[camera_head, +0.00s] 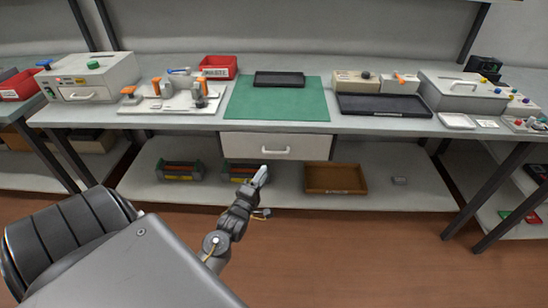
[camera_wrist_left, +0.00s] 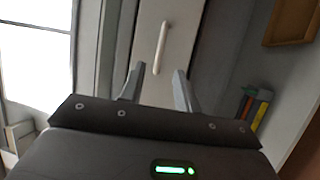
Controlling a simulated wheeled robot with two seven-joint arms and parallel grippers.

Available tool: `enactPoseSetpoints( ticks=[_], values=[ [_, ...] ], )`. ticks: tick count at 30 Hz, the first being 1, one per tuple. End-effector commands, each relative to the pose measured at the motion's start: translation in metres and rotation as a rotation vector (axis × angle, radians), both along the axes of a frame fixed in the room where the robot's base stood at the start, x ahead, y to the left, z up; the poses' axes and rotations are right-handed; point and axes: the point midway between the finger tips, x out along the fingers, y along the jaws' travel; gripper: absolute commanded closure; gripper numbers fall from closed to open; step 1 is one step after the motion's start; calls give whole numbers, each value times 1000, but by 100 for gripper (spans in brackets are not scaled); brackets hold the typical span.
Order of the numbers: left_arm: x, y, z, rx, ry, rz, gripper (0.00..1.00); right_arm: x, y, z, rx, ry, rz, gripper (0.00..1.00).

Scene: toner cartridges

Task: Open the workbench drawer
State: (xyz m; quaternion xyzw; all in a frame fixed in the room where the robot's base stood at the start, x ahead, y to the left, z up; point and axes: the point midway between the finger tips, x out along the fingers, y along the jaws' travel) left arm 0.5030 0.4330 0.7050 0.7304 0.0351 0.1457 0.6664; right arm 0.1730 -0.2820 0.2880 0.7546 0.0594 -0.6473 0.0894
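The workbench drawer (camera_head: 240,145) is a white front under the middle of the tabletop, and it looks closed. Its pale bar handle (camera_head: 276,152) runs across the front. In the left wrist view the drawer front (camera_wrist_left: 185,35) appears turned on its side, with the handle (camera_wrist_left: 162,45) upright in the picture. My left gripper (camera_head: 262,172) is near the handle's left end, slightly below it in the head view. In the wrist view its two fingers (camera_wrist_left: 159,72) are apart, with the handle's near end between their lines and nothing gripped. My right gripper is not in view.
A green mat (camera_head: 250,105) with a black tray (camera_head: 279,79) lies on the bench above the drawer. On the lower shelf, a brown wooden tray (camera_head: 336,178) and holders with coloured items (camera_head: 180,171) stand below. The floor in front (camera_head: 380,250) is clear.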

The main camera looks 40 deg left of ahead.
Motion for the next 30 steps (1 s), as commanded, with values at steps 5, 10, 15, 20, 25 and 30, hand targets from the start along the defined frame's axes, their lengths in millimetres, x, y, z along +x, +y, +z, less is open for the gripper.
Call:
enactPoseSetpoints(
  ticks=[5,10,15,20,25,30],
  values=[
    [33,8,7,2,-3,-1,68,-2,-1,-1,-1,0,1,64],
    [62,15,11,1,0,-1,68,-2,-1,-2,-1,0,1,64],
    [82,21,14,1,1,0,68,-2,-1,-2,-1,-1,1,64],
    [91,23,15,1,2,0,68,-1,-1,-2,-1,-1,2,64],
    [92,24,15,1,2,0,68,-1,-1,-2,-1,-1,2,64],
    [92,23,15,1,2,0,75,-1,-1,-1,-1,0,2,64]
  ],
)
